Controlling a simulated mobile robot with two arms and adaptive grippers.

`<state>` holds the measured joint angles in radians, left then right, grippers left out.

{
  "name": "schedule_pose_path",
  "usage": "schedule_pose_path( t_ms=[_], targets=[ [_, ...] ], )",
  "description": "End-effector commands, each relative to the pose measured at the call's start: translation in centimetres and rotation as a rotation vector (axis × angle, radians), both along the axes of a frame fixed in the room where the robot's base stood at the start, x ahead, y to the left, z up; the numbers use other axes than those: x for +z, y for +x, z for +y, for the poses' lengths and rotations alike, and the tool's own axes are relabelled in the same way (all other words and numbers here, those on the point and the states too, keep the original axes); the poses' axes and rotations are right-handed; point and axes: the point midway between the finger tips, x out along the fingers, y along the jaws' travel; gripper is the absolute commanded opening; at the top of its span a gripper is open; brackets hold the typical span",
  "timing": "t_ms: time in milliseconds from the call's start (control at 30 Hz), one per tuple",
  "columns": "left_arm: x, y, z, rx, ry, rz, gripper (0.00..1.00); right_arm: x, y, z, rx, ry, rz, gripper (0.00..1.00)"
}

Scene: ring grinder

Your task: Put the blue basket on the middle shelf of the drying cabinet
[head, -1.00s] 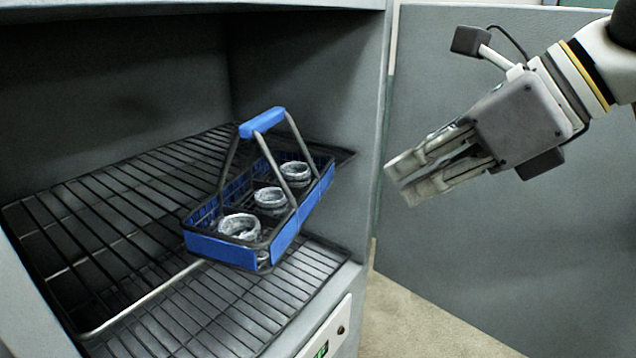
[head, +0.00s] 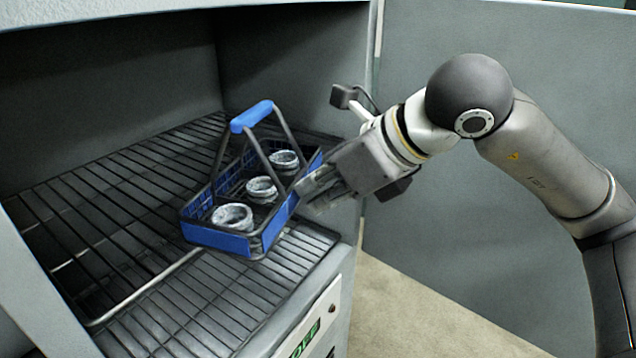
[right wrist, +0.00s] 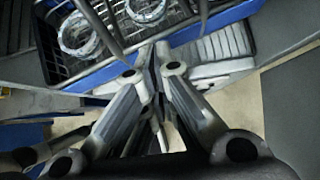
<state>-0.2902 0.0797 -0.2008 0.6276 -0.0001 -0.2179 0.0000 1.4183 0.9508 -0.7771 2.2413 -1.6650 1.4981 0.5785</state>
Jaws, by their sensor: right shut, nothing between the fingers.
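The blue basket (head: 222,243) sits on the upper visible wire shelf (head: 95,235) of the drying cabinet (head: 285,55). Its near end reaches past the shelf's front bar. Its blue handle (head: 251,116) stands up, and three rings (head: 232,217) lie inside. My right gripper (head: 305,195) is shut and empty at the basket's right long side; I cannot tell whether it touches. In the right wrist view the shut fingertips (right wrist: 155,62) point at the basket's blue side (right wrist: 205,30). My left gripper is not in view.
A lower wire shelf (head: 180,325) lies below the basket. A control panel with a green display (head: 302,340) is on the cabinet's front. A grey panel (head: 480,260) stands to the right. The shelf left of the basket is clear.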

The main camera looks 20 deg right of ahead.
Motion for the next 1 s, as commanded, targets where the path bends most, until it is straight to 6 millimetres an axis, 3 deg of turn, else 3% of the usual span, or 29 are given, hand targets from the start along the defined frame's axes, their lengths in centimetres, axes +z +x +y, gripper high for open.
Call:
schedule_pose_path(
  t_ms=[200,433,800,1000],
  targets=[
    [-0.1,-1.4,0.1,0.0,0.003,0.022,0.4,0.0,0.0,0.0,-0.001,0.001,0.0,0.0],
    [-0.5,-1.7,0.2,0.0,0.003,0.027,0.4,-0.1,0.7,0.6,0.003,0.003,0.001,0.0],
    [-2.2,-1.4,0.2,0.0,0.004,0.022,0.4,-0.2,6.1,4.9,0.001,0.002,0.003,0.0],
    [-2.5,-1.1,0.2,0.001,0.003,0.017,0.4,-0.2,7.9,6.2,0.001,-0.001,0.002,0.0]
  ],
)
